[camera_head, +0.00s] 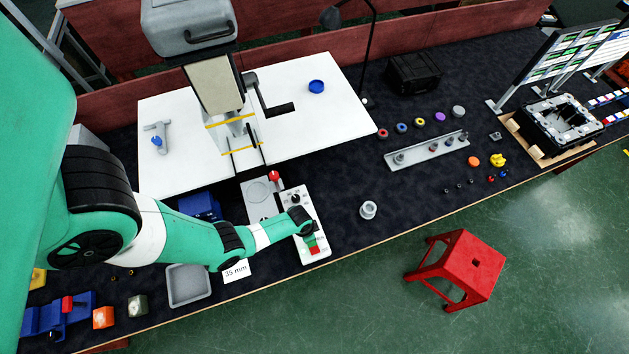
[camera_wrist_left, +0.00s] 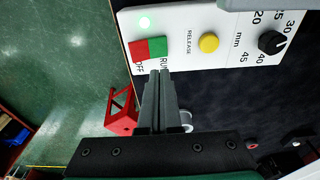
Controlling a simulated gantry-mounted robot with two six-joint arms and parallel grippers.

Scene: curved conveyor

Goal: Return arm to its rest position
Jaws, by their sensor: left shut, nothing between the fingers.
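My left arm comes in from the left in the head view and reaches over a white control panel (camera_head: 314,229). In the left wrist view my left gripper (camera_wrist_left: 162,75) is shut and empty, its fingertips over or at the lower edge of the red and green OFF/RUN switch (camera_wrist_left: 149,49). Whether they touch it cannot be told. My right gripper is not in view.
A grey tray (camera_head: 189,299) and a 35 mm card (camera_head: 236,270) lie near the arm. A red-knobbed lever (camera_head: 274,176) stands beside the panel. A grey ring (camera_head: 368,210) sits to the right, with dark table free around it. A red stool (camera_head: 462,264) stands on the floor.

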